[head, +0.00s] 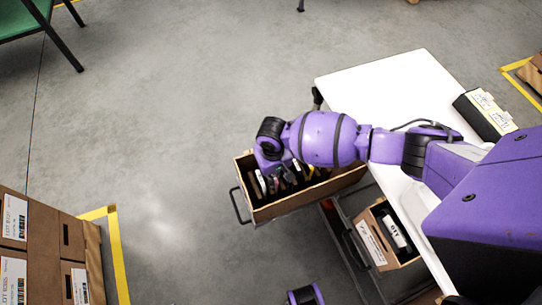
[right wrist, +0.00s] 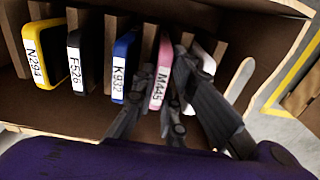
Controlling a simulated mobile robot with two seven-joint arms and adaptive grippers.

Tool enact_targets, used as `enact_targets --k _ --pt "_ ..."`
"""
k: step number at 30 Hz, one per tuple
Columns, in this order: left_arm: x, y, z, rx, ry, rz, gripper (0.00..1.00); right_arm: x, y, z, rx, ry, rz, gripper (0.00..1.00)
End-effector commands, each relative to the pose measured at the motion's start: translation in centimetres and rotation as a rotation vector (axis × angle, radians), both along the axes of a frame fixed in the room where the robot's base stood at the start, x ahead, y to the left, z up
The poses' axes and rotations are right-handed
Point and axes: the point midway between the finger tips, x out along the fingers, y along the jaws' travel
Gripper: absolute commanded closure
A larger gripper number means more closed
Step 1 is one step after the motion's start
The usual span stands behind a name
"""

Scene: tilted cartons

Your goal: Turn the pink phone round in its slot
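The pink phone (right wrist: 160,80), labelled M445, stands on edge in its slot in the brown slotted carton (head: 294,210). In the right wrist view, my right gripper (right wrist: 163,66) reaches into the carton with one dark finger on each side of this phone. The fingers appear closed against its two faces, though contact is partly hidden in the dark. The label faces up toward the camera; the phone's lower part is hidden. In the head view my right gripper (head: 268,172) points down over the carton's left end.
Blue (right wrist: 122,65), black (right wrist: 75,62) and yellow (right wrist: 42,60) phones stand to the left of the pink phone. A white phone (right wrist: 205,58) is close behind the right finger. A white table (head: 390,85) and a second carton (head: 378,238) lie to the right.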

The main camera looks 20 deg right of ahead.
Motion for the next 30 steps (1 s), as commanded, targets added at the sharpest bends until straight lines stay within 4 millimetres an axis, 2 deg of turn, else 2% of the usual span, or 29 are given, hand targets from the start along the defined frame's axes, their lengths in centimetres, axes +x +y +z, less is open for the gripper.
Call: enact_targets --k 1,5,17,20,30 --pt "0.0 0.0 0.0 0.000 0.001 0.000 0.67 0.0 0.0 0.0 0.000 -0.001 0.000 0.83" --pt "0.0 0.0 0.0 0.000 0.001 0.000 0.67 0.0 0.0 0.0 0.000 -0.001 0.000 0.67" --pt "-0.2 0.0 -0.1 -0.001 0.004 0.002 0.67 0.0 0.0 0.6 0.000 0.000 0.000 0.67" --pt "-0.1 0.0 -0.1 0.000 0.003 0.001 0.67 0.0 0.0 1.9 0.001 -0.002 0.001 0.67" --pt "0.0 0.0 0.0 0.000 0.001 0.000 0.67 0.0 0.1 9.0 0.001 -0.002 0.002 0.67"
